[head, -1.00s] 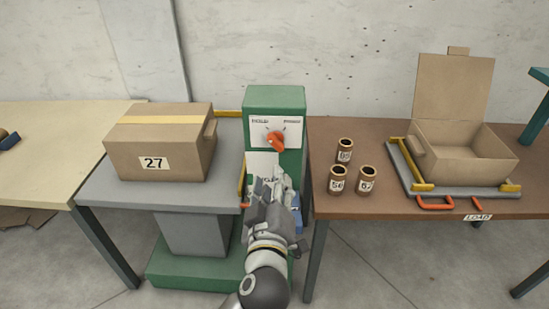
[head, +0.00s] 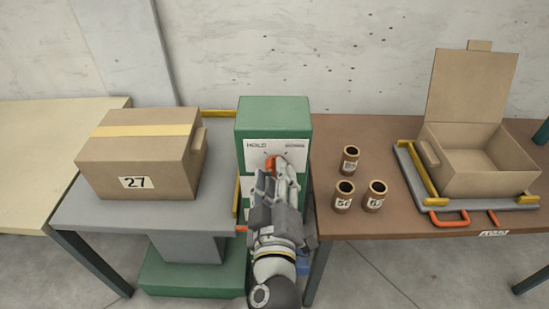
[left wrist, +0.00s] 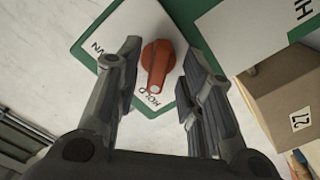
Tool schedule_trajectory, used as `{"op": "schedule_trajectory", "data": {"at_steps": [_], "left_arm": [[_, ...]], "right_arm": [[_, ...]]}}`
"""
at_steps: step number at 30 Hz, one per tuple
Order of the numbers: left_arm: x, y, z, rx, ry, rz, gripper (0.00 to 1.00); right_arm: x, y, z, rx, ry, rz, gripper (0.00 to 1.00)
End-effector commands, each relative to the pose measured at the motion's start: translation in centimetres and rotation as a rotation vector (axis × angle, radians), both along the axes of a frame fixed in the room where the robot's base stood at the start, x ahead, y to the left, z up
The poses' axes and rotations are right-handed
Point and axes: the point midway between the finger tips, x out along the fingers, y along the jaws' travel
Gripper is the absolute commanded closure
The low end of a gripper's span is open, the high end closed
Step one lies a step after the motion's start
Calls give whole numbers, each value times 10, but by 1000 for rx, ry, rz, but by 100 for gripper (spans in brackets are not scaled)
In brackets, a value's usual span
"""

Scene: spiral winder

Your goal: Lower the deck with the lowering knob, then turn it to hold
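The orange lowering knob (head: 273,163) sits on the white plate of the green control post (head: 272,116), partly hidden by my left gripper. The left wrist view shows the knob (left wrist: 158,62) between my two spread fingers, with visible gaps on both sides. Its pale end faces the HOLD lettering. My left gripper (head: 280,180) is open in front of the plate; it also shows in the left wrist view (left wrist: 160,82). The grey deck (head: 95,217) carries a closed carton marked 27 (head: 150,165). My right gripper is out of view.
A brown table (head: 385,222) stands right of the post, with several numbered tubes (head: 343,193) and an open carton (head: 485,170) on a grey tray with yellow rails. A pale table (head: 30,150) stands at the left.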

Motion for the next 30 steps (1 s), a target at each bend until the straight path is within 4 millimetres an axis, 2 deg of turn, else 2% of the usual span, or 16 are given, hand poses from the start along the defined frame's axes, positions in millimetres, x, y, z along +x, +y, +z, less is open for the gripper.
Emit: {"op": "schedule_trajectory", "data": {"at_steps": [12, 21, 30], "left_arm": [[-3, 0, 0, 0, 1, 1, 64], [-3, 0, 0, 1, 0, 1, 100], [-3, 0, -2, 16, 2, 2, 100]], "right_arm": [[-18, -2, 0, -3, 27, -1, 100], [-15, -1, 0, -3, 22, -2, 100], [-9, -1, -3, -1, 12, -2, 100]]}}
